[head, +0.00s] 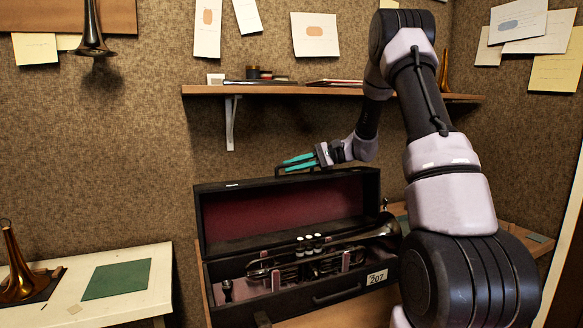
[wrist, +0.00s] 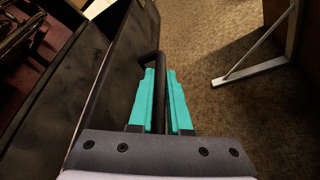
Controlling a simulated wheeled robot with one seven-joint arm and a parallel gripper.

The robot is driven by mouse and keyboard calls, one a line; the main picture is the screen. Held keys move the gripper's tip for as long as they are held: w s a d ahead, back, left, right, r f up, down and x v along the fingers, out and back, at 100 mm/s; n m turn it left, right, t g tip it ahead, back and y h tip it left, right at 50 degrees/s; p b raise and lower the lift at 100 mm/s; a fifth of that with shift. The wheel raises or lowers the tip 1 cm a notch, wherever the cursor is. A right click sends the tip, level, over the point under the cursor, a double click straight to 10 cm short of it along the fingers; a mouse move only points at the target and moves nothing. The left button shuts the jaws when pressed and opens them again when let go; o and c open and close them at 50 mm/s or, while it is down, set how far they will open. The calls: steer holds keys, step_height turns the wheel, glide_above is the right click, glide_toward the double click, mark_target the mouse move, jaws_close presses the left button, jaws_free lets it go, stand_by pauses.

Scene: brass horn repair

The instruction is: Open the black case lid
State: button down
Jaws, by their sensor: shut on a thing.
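The black case (head: 330,297) sits on a wooden bench with its lid (head: 285,207) standing up at the back, dark red lining facing forward. My gripper (head: 297,162), with green fingers, is at the lid's top edge. In the wrist view my gripper (wrist: 160,98) is shut on the black lid handle (wrist: 152,62), which passes between its fingers. The outside of the lid (wrist: 118,75) shows left of the fingers.
A wooden shelf (head: 290,91) with a metal bracket (head: 231,122) is on the wall above the lid; the bracket also shows in the wrist view (wrist: 255,70). A white table (head: 155,284) with a green mat (head: 116,279) stands at left. A horn bell (head: 17,268) is on it.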

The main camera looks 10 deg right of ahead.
steer(key=s+d+r+n, duration=0.1)
steer(key=s, duration=0.5)
steer(key=shift+s+d+t, duration=0.2)
steer(key=shift+s+t, duration=0.1)
steer(key=c, duration=1.2)
jaws_free()
steer(key=shift+o, duration=0.2)
steer(key=v, duration=1)
steer(key=shift+d, duration=0.45)
